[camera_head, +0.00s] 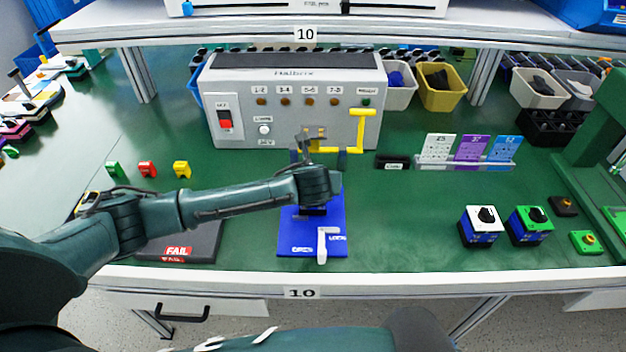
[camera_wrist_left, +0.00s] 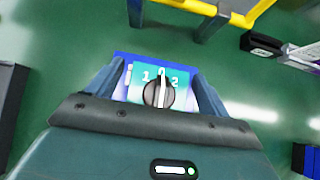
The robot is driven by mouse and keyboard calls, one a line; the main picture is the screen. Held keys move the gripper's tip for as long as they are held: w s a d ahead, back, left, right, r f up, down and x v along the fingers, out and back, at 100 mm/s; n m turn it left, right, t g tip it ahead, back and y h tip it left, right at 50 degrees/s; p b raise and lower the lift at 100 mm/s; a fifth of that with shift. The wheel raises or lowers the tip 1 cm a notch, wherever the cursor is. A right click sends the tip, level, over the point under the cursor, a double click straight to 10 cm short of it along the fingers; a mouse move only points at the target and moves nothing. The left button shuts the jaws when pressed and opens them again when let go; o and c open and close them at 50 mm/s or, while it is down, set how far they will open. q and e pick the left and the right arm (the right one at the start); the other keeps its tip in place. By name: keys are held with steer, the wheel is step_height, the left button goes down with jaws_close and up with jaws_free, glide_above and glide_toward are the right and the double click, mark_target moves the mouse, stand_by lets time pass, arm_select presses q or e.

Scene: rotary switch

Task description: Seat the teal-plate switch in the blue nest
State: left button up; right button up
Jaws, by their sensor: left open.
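The blue nest (camera_head: 297,240) lies on the green table in the head view, with a white lever (camera_head: 322,246) at its front edge. The teal-plate switch (camera_wrist_left: 146,73), with a black knob and marks 1, 0 and 2, shows in the left wrist view over the blue of the nest (camera_wrist_left: 122,57). My left gripper (camera_wrist_left: 158,78) is open, with one finger on each side of the switch. Contact with the fingers and how deep the switch sits cannot be told. In the head view my left arm hides the switch and the gripper. My right gripper is out of view.
A grey test box (camera_head: 300,88) with a yellow handle (camera_head: 366,120) stands behind the nest. A dark FAIL tray (camera_head: 200,240) lies left. A white-plate switch (camera_head: 482,225) and a green-plate switch (camera_head: 530,224) stand right, with clear table between them and the nest.

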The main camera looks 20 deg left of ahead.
arm_select(q)
steer(key=shift+r, duration=0.2)
steer(key=p+v, duration=0.1)
steer(key=v, duration=1.1)
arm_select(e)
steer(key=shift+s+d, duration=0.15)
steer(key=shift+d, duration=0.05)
arm_select(q)
steer(key=shift+f, duration=0.1)
